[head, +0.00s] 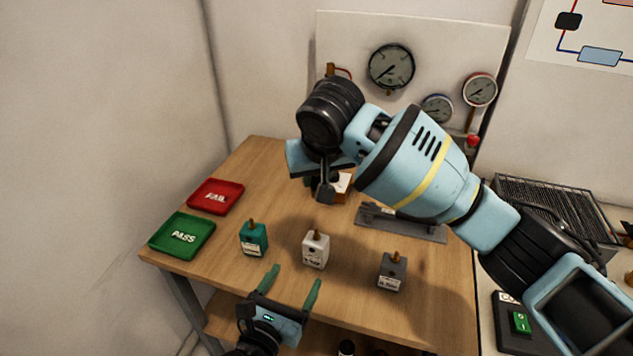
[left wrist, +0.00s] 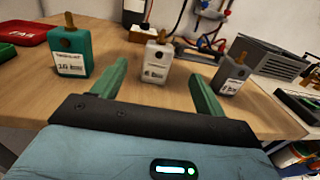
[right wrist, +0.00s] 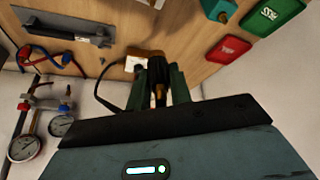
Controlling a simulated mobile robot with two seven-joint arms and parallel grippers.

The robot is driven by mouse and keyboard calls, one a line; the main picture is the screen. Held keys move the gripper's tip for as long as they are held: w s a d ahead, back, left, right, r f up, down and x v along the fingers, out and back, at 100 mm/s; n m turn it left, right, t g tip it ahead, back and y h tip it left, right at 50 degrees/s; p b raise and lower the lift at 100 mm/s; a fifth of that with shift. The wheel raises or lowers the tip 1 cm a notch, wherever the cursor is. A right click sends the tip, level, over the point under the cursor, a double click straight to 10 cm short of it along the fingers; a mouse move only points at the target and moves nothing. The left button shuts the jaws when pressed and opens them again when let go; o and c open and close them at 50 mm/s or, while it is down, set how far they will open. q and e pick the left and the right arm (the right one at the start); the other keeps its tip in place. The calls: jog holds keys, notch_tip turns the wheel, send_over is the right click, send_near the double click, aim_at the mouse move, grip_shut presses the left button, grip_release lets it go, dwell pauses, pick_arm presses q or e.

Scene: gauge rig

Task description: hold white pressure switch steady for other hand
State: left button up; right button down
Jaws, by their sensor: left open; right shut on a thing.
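The white pressure switch (head: 316,249) stands upright on the wooden table, with a brass fitting on top and a label on its front. It also shows in the left wrist view (left wrist: 156,62). My left gripper (head: 294,277) is open and empty at the table's front edge, with its green fingers pointing at the switch. The switch stands beyond the fingertips, apart from them. My right gripper (right wrist: 158,88) is shut on a dark connector (right wrist: 157,72) with a brass-coloured part, above the back of the table. The fingers partly hide it.
A teal switch (head: 253,239) stands left of the white one and a grey switch (head: 391,271) right of it. Green PASS (head: 182,236) and red FAIL (head: 216,196) trays lie at left. A brown block (head: 344,187) and grey fixture (head: 400,224) stand behind. Gauges (head: 391,67) hang on a panel.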

pick_arm(q)
jog(key=shift+r+p, duration=0.85)
jog(key=shift+r, duration=0.25)
pick_arm(e)
jog(key=shift+t, duration=0.5)
jog(key=shift+s+r, duration=0.15)
jog(key=shift+r, duration=1.4)
jog(key=shift+s+r, duration=0.15)
jog(key=shift+r, duration=1.4)
pick_arm(q)
jog(key=shift+r+p, duration=0.45)
jog(key=shift+r, duration=0.7)
pick_arm(e)
jog(key=shift+s+r, duration=0.2)
jog(key=shift+r, duration=1.25)
pick_arm(q)
jog(key=shift+f, duration=0.1)
pick_arm(e)
jog(key=shift+f, duration=0.1)
